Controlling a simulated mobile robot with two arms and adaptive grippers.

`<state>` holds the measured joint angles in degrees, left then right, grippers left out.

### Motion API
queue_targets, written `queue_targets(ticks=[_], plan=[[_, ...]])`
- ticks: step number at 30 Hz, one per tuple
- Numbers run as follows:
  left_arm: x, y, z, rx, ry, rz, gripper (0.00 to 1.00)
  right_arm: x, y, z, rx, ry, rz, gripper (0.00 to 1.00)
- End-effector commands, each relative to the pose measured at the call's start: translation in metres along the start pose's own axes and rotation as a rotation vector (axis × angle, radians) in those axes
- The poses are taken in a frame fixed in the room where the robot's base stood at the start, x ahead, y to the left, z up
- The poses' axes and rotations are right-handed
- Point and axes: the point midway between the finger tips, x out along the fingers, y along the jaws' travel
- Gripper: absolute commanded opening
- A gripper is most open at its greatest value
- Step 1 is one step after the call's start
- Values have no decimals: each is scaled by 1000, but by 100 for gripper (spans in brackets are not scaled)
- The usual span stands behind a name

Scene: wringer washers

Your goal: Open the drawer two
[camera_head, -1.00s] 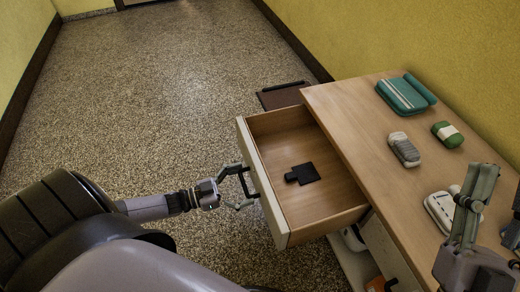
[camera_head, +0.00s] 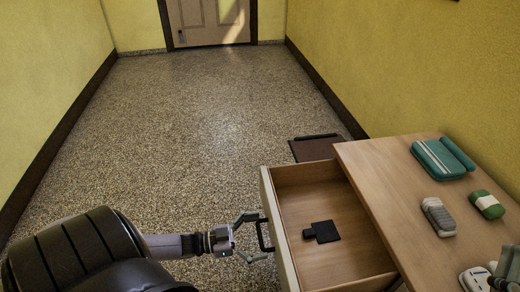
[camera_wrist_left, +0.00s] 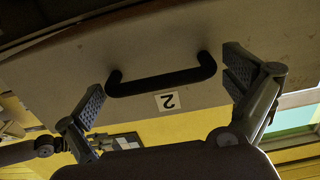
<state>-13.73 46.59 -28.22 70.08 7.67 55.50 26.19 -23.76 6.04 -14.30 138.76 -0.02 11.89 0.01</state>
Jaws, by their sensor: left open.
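Drawer two (camera_head: 325,262) is pulled well out of the wooden desk (camera_head: 385,190) in the head view. A small dark flat object (camera_head: 325,232) lies inside it. Its front carries a black bar handle (camera_head: 264,236), which also shows in the left wrist view (camera_wrist_left: 162,82) above an upside-down "2" label (camera_wrist_left: 167,101). My left gripper (camera_head: 248,237) is open at the handle, with one finger beyond each end of the bar in the wrist view (camera_wrist_left: 170,92). My right gripper (camera_head: 505,272) is cut off at the lower right edge, and its jaw state is unclear.
On the desk top lie a teal case (camera_head: 438,160), a grey device (camera_head: 438,216) and a green-and-white block (camera_head: 487,204). A dark mat-like panel (camera_head: 315,148) is on the floor behind the drawer. The floor left of the drawer is clear up to a door.

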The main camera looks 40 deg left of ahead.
Motion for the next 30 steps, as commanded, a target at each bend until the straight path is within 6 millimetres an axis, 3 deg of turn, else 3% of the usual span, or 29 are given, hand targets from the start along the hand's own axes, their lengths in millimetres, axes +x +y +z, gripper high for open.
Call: queue_targets(ticks=[5,8,21,30], plan=[[-4,1,1,-3,-1,0,100,0,0,-1,0,3,-1,40],[-17,1,1,-4,-3,0,100,0,0,-1,0,3,-1,40],[-103,0,1,0,-3,-1,100,0,0,0,0,2,0,40],[-121,0,0,0,1,0,100,0,0,0,0,2,0,40]])
